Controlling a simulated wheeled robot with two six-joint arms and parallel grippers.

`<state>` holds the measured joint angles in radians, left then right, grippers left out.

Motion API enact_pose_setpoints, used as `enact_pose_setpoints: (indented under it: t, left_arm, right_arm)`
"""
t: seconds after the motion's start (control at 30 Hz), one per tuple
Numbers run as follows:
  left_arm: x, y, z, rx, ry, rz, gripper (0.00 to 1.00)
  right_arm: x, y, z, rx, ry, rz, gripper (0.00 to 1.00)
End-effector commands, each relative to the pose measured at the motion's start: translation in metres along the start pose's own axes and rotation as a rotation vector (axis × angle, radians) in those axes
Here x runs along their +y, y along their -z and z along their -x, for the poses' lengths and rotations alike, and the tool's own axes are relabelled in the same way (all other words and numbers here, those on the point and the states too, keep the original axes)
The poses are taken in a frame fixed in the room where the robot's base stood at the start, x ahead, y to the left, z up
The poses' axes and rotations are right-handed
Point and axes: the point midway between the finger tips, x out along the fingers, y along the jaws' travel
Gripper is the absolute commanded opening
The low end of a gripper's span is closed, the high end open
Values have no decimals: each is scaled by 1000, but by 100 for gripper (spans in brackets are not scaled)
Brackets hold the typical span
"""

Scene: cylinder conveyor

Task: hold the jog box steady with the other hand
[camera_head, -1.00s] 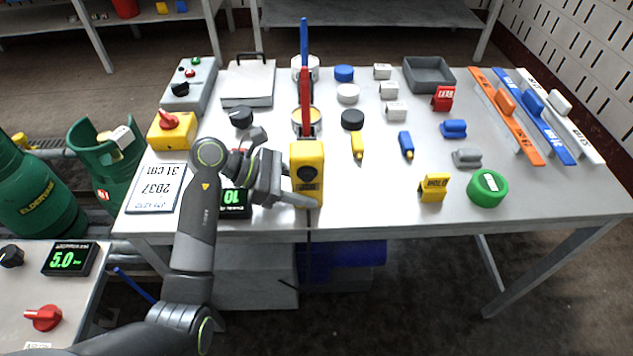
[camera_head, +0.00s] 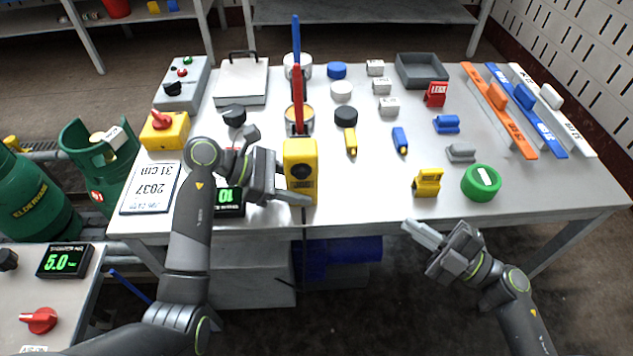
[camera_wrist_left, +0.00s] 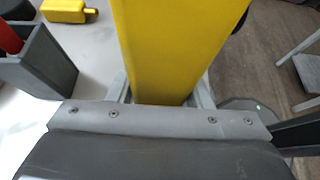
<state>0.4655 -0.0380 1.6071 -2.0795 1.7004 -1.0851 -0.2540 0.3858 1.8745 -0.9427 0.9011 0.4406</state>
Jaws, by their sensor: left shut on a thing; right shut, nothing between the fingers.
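The yellow jog box (camera_head: 301,185) stands upright at the front edge of the table, with a dark round knob on its face. My left gripper (camera_head: 296,199) is shut on the jog box from the left. In the left wrist view the yellow box (camera_wrist_left: 172,50) fills the middle, between the fingers. My right gripper (camera_head: 412,228) is shut and empty, in front of the table's front edge. It is well to the right of the jog box and apart from it.
A yellow holder (camera_head: 427,183) and a green roll (camera_head: 481,182) stand near the front right of the table (camera_head: 365,205). Paint cans with brushes stand behind the jog box. A black display (camera_head: 229,203) lies left of it. The front table strip between box and holder is clear.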

Motion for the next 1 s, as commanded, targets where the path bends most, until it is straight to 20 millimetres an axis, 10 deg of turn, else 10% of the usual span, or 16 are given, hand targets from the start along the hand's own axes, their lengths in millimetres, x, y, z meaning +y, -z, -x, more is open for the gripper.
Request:
enact_pose_setpoints:
  t: [0.33, 1.0]
  left_arm:
    - [0, 0, 0, 0, 0, 0, 18]
    - [0, 0, 0, 0, 1, 1, 18]
  right_arm:
    - [22, 77, -71, 286, 261, 435, 0]
    - [22, 87, -82, 312, 312, 517, 0]
